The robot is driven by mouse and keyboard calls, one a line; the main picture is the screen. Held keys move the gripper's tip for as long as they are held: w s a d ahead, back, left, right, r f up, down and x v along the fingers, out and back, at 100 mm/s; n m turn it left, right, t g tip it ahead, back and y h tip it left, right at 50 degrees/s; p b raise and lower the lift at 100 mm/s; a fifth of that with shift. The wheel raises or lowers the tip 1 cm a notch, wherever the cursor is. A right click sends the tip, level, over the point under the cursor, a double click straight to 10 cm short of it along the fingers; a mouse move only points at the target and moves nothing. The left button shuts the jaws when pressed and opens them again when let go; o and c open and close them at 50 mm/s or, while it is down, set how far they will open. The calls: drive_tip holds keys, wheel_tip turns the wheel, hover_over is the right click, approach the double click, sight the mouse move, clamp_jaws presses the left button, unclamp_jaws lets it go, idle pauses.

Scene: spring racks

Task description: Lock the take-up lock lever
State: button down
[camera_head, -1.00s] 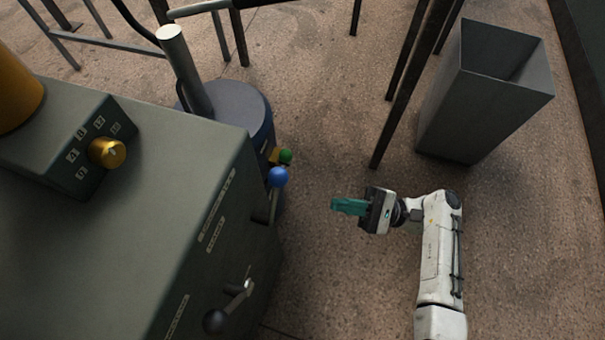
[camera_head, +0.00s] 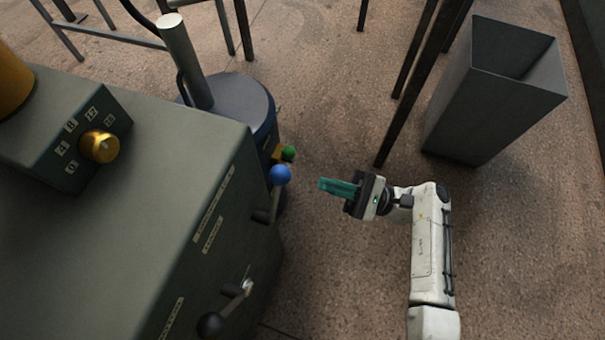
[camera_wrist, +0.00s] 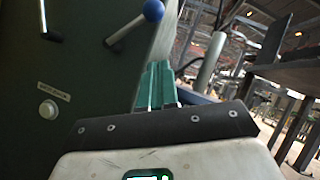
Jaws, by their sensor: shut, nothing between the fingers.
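The green-grey machine cabinet (camera_head: 130,190) carries two levers on its right side. One has a blue ball knob (camera_head: 280,174); the other, nearer lever has a black ball knob (camera_head: 210,325). Their labels are too small to read, so I cannot tell which is the take-up lock lever. My gripper (camera_head: 322,185), with teal fingers, is shut and empty, a short way right of the blue knob and apart from it. In the wrist view the blue knob (camera_wrist: 153,10) is above the fingers (camera_wrist: 157,80), its rod slanting down left to the panel.
A yellow dial (camera_head: 100,146) sits on the cabinet top. A small green knob (camera_head: 288,153) and a dark blue drum (camera_head: 235,105) are behind the blue knob. A grey bin (camera_head: 495,95) and dark posts stand at the back right. A white button (camera_wrist: 48,110) is on the panel.

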drive_tip(key=s+a+r, duration=0.1)
drive_tip(key=a+r, duration=0.5)
drive_tip(key=shift+s, duration=0.2)
idle(0.4)
